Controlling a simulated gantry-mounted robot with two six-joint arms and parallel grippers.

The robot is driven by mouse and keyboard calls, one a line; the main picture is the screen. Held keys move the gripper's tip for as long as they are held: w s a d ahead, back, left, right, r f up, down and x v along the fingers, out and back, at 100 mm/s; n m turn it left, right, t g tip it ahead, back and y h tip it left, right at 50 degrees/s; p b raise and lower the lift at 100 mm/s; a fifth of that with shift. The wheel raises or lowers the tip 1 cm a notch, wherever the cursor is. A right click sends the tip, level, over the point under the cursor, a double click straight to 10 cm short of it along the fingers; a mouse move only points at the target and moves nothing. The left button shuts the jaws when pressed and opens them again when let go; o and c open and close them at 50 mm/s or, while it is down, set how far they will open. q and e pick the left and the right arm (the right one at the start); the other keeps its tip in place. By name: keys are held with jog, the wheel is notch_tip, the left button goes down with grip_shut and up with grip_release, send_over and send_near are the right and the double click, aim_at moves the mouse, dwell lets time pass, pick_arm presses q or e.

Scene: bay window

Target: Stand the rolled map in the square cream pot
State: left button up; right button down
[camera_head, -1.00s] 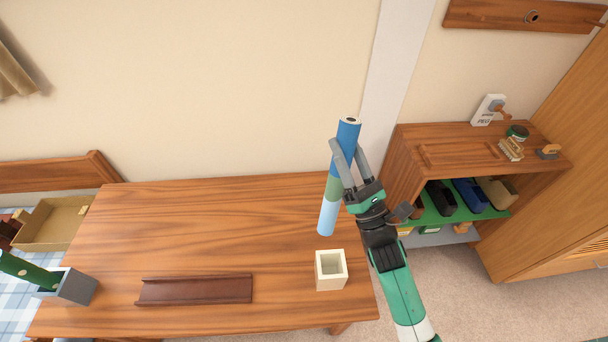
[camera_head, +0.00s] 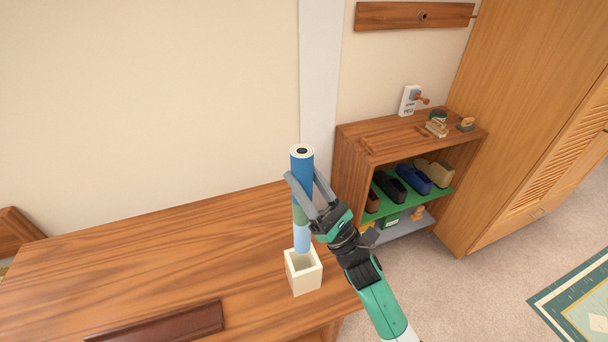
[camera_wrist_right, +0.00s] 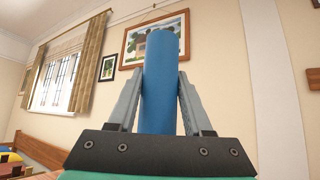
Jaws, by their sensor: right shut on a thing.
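The rolled map (camera_head: 303,165) is a tube with blue, green and light blue bands, standing nearly upright. My right gripper (camera_head: 303,176) is shut on its upper blue part, one finger on each side. The square cream pot (camera_head: 305,282) stands upright on the table near its right end. The map's light blue lower end is at the pot's opening, in front of the back rim; I cannot tell whether it is inside or just above. In the right wrist view the blue part of the map (camera_wrist_right: 160,85) is between the fingers. My left gripper is not in view.
A low wooden shelf (camera_head: 350,150) with shoes stands to the right, with small items on top. The table between tray and pot is clear.

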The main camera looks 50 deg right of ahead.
aim_at(309, 236)
notch_tip(309, 236, down, 16)
jog(key=b, duration=1.6)
jog(key=shift+r, duration=0.1)
jog(key=shift+c, duration=1.2)
grip_release()
jog(key=v, duration=1.1)
jog(key=shift+s+b, duration=0.3)
